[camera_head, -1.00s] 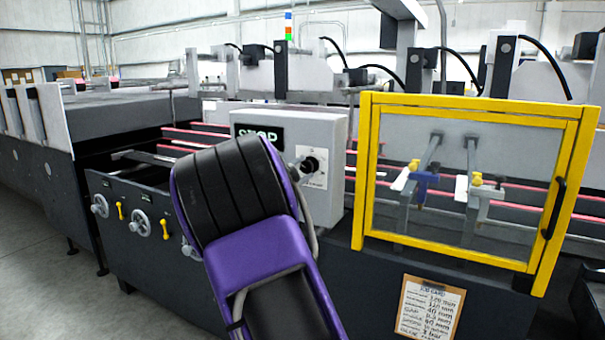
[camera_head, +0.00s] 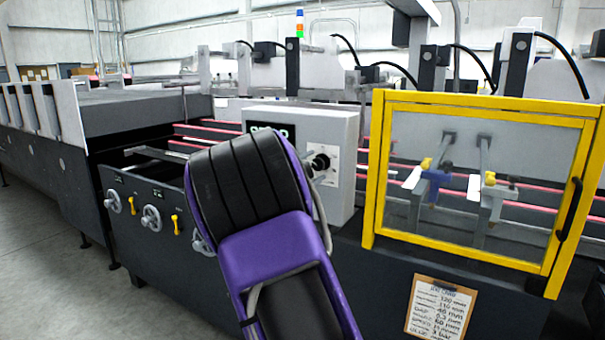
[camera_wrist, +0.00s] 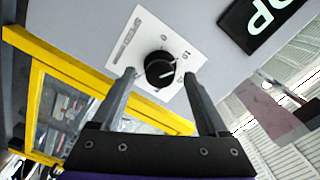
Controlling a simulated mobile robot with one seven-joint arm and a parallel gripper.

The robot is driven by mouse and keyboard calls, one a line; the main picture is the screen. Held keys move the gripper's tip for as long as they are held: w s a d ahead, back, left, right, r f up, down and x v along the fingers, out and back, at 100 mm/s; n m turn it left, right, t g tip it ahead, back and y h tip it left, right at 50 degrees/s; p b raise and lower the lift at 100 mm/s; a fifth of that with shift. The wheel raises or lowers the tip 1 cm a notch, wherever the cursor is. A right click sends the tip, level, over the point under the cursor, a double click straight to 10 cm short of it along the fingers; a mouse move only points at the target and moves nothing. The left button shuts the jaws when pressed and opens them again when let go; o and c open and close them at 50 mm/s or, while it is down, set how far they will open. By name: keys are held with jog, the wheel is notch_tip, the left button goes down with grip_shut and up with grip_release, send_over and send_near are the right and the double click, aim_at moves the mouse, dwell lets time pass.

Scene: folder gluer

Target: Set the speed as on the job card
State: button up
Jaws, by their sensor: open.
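The black speed knob (camera_wrist: 160,69) sits on a white dial plate (camera_wrist: 143,38) on the grey control box (camera_head: 345,125). In the wrist view my gripper (camera_wrist: 158,80) is open, with one finger on each side of the knob in the picture. Whether the fingers touch it I cannot tell. The knob (camera_head: 320,162) also shows in the head view, partly behind my arm. A pale pointer line on the knob points right and slightly down in the wrist view. The job card (camera_head: 440,308) is clipped to the dark machine front; its small writing is hard to read.
A yellow-framed guard door (camera_head: 376,180) with a black handle (camera_head: 568,208) stands right of the box. Handwheels (camera_head: 151,218) and yellow levers (camera_head: 176,224) are at left. Grey floor is free at lower left.

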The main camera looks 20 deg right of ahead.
jog(key=p+v, duration=0.1)
jog(key=v, duration=1.6)
